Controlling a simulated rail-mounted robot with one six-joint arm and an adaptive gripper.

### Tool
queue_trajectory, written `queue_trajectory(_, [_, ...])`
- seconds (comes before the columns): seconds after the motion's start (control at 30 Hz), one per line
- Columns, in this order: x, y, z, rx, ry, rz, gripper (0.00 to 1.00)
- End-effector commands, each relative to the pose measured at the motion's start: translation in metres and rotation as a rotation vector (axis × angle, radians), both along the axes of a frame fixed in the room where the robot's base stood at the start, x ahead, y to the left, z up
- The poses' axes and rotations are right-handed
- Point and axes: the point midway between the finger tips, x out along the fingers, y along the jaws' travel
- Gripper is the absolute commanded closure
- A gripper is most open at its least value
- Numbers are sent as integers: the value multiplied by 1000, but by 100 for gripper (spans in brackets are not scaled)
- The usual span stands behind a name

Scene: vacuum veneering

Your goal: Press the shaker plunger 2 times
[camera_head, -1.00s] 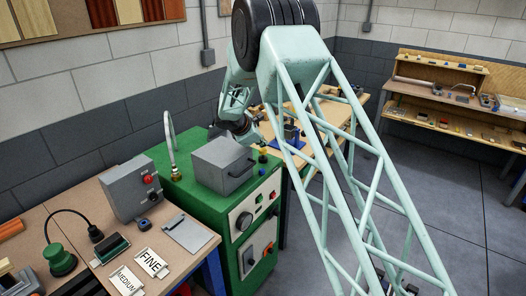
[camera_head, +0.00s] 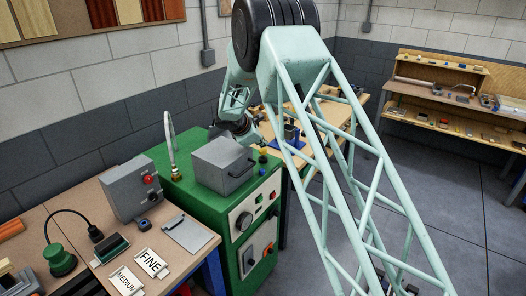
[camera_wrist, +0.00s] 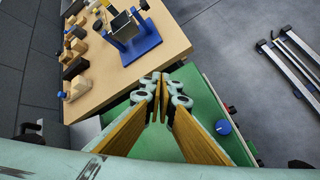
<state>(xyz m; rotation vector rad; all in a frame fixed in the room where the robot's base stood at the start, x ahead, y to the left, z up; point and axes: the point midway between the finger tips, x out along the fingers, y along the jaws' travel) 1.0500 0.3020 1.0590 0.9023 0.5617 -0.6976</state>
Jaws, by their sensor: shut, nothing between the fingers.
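My gripper (camera_wrist: 160,82) shows in the wrist view with its two fingers together, empty, above the edge between the green cabinet top and a wooden bench. In the head view the end of my arm is behind the grey box, and the fingertips are hidden. A small blue knob (camera_wrist: 223,127) stands on the green top to the right of my fingers, apart from them. A small knob with a yellow collar (camera_head: 263,157) is on the cabinet beside the grey box in the head view. I cannot tell for sure which thing is the shaker plunger.
The green cabinet (camera_head: 230,215) carries a grey box with a handle (camera_head: 222,164) and a curved hose (camera_head: 170,145). The wooden bench (camera_wrist: 165,35) holds a blue-based device (camera_wrist: 135,45) and several small blocks.

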Motion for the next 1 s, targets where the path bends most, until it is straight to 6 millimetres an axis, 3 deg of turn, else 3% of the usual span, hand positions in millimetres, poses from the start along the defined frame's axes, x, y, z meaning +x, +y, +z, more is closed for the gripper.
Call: queue_trajectory(1.0, [0,0,-9,0,0,0,100])
